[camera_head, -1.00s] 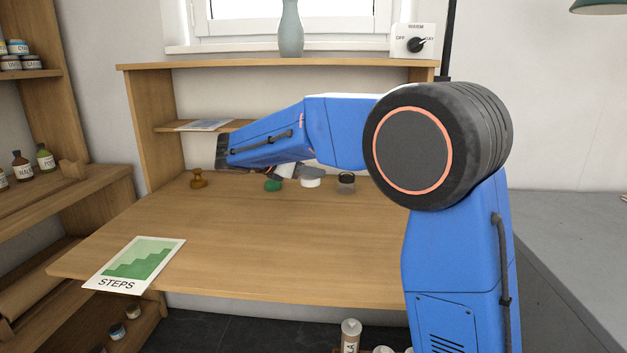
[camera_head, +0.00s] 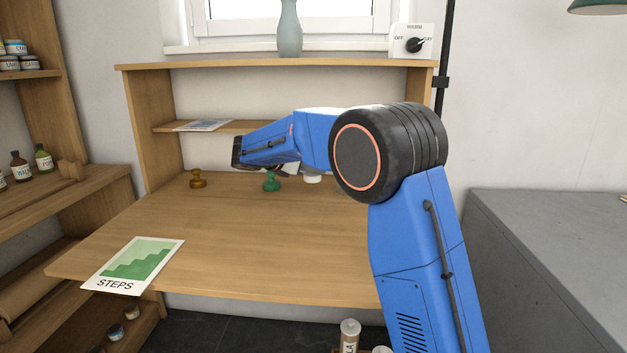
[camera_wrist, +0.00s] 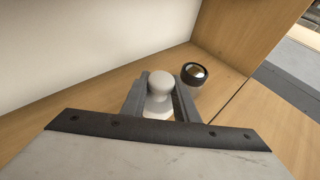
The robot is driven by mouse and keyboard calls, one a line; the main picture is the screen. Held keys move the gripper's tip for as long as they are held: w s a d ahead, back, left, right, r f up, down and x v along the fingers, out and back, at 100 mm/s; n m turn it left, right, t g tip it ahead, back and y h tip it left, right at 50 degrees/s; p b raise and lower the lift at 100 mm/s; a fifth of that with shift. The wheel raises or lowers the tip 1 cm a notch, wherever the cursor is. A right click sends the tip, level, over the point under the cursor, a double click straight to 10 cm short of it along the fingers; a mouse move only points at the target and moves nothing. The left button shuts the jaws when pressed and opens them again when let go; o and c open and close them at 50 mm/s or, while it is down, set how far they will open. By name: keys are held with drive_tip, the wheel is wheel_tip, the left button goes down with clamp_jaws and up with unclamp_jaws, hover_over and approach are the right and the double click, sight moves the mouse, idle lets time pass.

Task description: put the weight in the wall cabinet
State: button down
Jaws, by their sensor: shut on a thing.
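A pale knobbed weight (camera_wrist: 159,84) stands between the fingers of my gripper (camera_wrist: 160,92) in the wrist view. The gripper is shut on it, with one finger on each side. In the head view, the lower edge of a white piece (camera_head: 312,179), probably this weight, shows under my blue forearm at the back of the desk. The gripper is mostly hidden there. I cannot tell whether the weight touches the desk. No wall cabinet can be made out in either view.
A brown knobbed piece (camera_head: 197,179) and a green one (camera_head: 272,182) stand on the desk (camera_head: 220,235). A dark-rimmed round jar (camera_wrist: 194,74) is close right of the held weight. A STEPS sheet (camera_head: 133,265) lies at front left. The desk's middle is clear.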

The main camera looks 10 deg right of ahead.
sight(313, 178)
wheel_tip(313, 178, down, 4)
drive_tip(key=shift+r, duration=0.25)
drive_tip(key=shift+w+f, duration=0.15)
drive_tip(key=shift+f, duration=0.15)
drive_tip(key=c, duration=1.4)
unclamp_jaws()
drive_tip(key=shift+r, duration=0.2)
drive_tip(key=v, duration=1.1)
drive_tip(key=shift+a+r, duration=0.15)
drive_tip(key=shift+a, duration=0.2)
